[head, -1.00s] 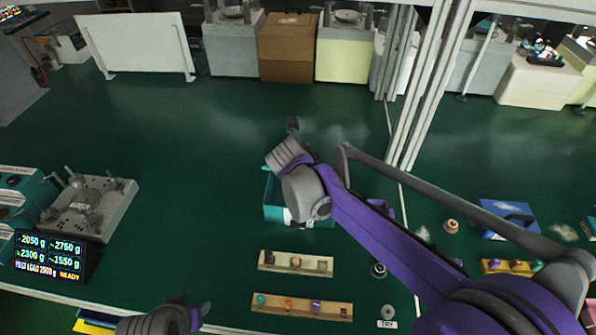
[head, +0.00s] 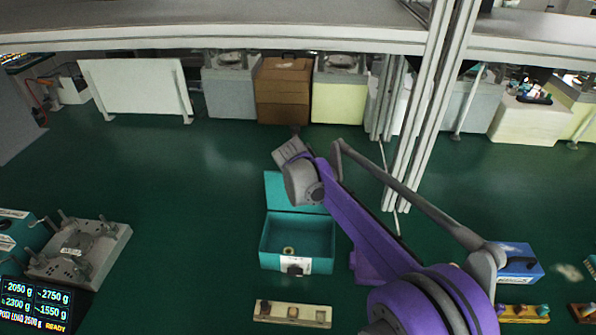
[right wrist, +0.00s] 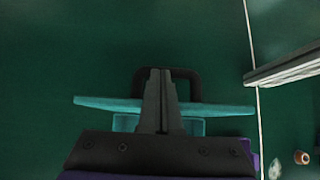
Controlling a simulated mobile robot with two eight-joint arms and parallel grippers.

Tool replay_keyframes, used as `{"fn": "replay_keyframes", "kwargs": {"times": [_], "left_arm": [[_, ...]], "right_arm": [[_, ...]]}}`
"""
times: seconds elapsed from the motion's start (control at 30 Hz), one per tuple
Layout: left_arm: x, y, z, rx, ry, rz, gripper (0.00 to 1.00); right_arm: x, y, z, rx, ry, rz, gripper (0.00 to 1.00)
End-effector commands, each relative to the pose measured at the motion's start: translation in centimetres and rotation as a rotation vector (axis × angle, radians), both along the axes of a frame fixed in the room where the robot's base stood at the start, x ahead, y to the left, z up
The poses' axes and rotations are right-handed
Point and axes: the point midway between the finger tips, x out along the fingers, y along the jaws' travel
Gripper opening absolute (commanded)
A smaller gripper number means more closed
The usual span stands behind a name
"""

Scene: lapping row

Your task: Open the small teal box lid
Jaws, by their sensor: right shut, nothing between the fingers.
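The small teal box (head: 283,264) stands on the green surface in the middle of the head view. Its lid (head: 281,190) stands raised at the back, and the inside is visible with a small ring-like item (head: 289,250) in it. A dark latch (head: 294,269) is on the front by a white label. My right gripper (head: 295,132) is shut and empty, above and behind the lid. In the right wrist view the shut fingers (right wrist: 160,74) overlap the teal lid (right wrist: 225,108); contact cannot be told. A dark loop (right wrist: 188,76) shows behind them. My left gripper is out of view.
A wooden strip with small parts (head: 270,315) lies in front of the box. A metal fixture plate (head: 110,245) and a readout display (head: 40,305) are at left. A blue box (head: 520,265) is at right. Metal posts (head: 430,130) rise behind my right arm.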

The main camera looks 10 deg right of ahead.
Motion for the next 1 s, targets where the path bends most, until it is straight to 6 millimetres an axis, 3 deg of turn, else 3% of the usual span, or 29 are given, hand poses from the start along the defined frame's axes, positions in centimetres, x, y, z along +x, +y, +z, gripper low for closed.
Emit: {"fn": "replay_keyframes", "kwargs": {"times": [0.77, 1.0], "left_arm": [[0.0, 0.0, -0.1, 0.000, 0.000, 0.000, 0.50], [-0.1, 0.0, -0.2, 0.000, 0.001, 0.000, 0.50]], "right_arm": [[0.4, -0.1, -0.1, 0.000, 0.000, 0.000, 0.00], [-1.7, 0.6, 2.0, 0.001, 0.000, 0.001, 0.00]]}}
